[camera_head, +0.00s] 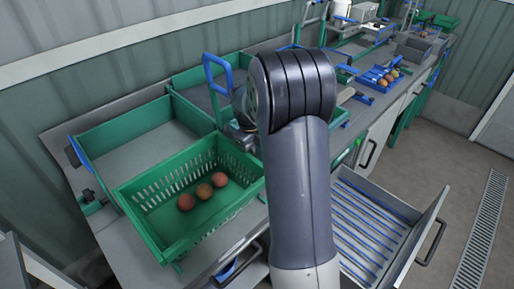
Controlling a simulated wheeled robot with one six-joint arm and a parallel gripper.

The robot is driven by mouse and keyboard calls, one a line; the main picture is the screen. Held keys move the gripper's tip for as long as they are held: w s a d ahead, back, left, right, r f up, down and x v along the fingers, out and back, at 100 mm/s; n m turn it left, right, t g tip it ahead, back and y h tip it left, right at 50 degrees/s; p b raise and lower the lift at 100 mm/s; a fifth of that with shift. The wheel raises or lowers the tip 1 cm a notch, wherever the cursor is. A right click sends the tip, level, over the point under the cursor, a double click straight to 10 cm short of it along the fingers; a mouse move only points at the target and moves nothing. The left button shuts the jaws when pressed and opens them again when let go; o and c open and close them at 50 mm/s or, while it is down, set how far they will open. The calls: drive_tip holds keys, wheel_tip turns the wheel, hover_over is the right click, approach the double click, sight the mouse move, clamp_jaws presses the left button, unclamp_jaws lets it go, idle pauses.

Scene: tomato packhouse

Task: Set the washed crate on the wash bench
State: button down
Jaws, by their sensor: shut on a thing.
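My arm rises through the middle of the view, and its bent joint hides what lies behind it. I cannot make out my gripper's fingers or anything between them. A slotted green crate (160,199) holding three red-orange tomatoes (203,191) stands at the near left. Behind it is a larger green-walled tray (93,152) with a bare grey floor. Another green-walled tray (190,76) lies farther back, partly hidden by my arm. Which of these, if any, is the washed crate I cannot tell. A blue curved handle (217,72) stands up left of my arm's joint.
An open drawer with a slatted floor (368,236) juts out at the right. A floor drain (482,232) runs along the open floor at right.

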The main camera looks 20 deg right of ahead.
drive_tip(key=shift+f, duration=0.25)
drive_tip(key=c, duration=1.2)
unclamp_jaws()
drive_tip(key=shift+f, duration=0.1)
drive_tip(key=shift+c, duration=0.5)
drive_tip(key=shift+c, duration=1.2)
drive_tip(key=shift+w+d+p+v, duration=0.15)
drive_tip(key=shift+p+v, duration=0.4)
drive_tip(key=shift+v, duration=0.65)
drive_tip(key=shift+d+p+v, duration=0.3)
drive_tip(key=shift+p+v, duration=0.3)
drive_tip(key=shift+v, duration=0.55)
drive_tip(key=shift+w+d+p+v, duration=0.15)
drive_tip(key=shift+p+v, duration=0.4)
drive_tip(key=shift+v, duration=0.65)
